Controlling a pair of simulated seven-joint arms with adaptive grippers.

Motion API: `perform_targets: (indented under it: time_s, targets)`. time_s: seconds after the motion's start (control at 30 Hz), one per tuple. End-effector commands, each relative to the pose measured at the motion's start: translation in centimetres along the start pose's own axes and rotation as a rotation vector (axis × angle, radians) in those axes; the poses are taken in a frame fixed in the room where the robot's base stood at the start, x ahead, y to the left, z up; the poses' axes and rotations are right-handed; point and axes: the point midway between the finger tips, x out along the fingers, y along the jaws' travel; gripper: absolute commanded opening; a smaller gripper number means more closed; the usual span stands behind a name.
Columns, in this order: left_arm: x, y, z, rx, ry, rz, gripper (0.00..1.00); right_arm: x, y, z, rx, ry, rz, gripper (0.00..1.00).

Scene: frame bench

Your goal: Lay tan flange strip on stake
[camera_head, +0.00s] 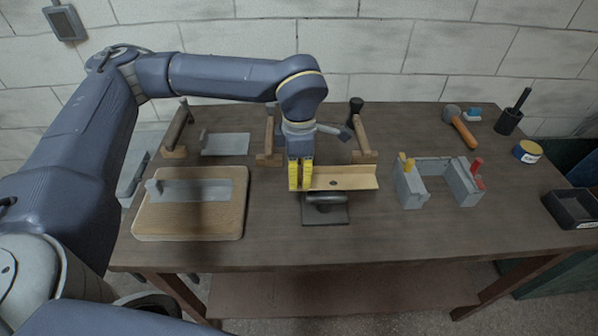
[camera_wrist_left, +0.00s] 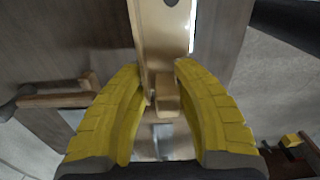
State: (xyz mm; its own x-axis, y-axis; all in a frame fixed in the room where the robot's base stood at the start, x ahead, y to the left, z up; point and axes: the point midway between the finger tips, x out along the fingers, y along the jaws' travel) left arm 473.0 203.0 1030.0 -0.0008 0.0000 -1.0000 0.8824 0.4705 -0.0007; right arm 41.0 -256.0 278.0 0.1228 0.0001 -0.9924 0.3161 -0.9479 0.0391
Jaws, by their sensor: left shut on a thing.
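The tan flange strip (camera_head: 345,178) is a long, bent piece with a small dark hole. It extends right from my left gripper (camera_head: 300,176), whose yellow fingers are shut on its left end. In the left wrist view the strip (camera_wrist_left: 162,38) runs up from between the yellow fingers of the gripper (camera_wrist_left: 163,88). The dark stake (camera_head: 325,200) has a rounded bar on a flat base plate (camera_head: 325,216). The strip appears level, just above or behind the bar; I cannot tell whether they touch. My right gripper is not in view.
A wooden board (camera_head: 190,224) with a grey flanged piece (camera_head: 195,190) lies at left. Wooden stands (camera_head: 268,145) are behind. A grey fixture (camera_head: 408,184) with yellow and red handles stands at right. A hammer (camera_head: 462,130) lies farther back. The front right tabletop is clear.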

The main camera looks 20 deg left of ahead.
Motion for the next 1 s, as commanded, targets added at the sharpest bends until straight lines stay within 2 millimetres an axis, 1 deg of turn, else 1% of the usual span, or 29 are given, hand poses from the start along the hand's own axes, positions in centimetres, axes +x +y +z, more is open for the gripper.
perform_targets:
  time_s: [0.9, 0.93, 1.0]
  targets:
    - [1.5, 0.0, 0.0, 0.000, 0.000, 0.000, 0.00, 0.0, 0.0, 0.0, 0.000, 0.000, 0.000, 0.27]
    - [1.5, 0.0, 0.0, 0.000, 0.000, 0.000, 0.34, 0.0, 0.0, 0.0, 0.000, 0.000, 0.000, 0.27]
    - [1.5, 0.0, 0.0, 0.000, 0.000, 0.000, 0.42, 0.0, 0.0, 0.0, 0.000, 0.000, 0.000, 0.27]
